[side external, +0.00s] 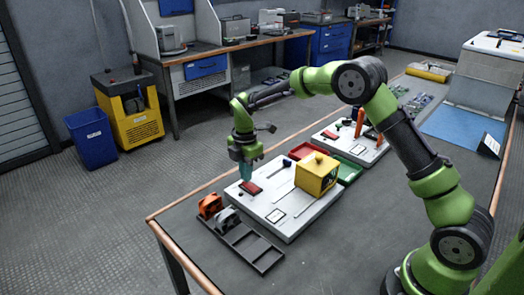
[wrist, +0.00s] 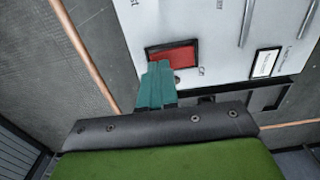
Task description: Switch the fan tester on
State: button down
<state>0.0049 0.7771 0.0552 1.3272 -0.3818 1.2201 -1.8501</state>
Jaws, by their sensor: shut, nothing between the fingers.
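A white panel (side external: 290,216) lies on the bench and bears a red rectangular switch (side external: 251,187) in a dark frame near its left end. The switch also shows in the wrist view (wrist: 173,57). A yellow box (side external: 316,174) stands on the same panel. I cannot read which label names the fan tester. My gripper (side external: 246,177) points down, shut and empty, just over the red switch. In the wrist view its teal fingers (wrist: 158,68) overlap the lower left edge of the switch and hide part of it. I cannot tell whether they touch it.
A dark tray (side external: 243,240) with orange and grey parts (side external: 212,208) lies at the panel's near left. Red (side external: 303,151) and green (side external: 350,170) bins stand behind the panel. A second white panel (side external: 362,153) with orange-handled tools is farther back. The bench's left edge is close.

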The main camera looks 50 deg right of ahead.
jog(key=shift+f, duration=0.75)
jog(key=shift+r, duration=3.6)
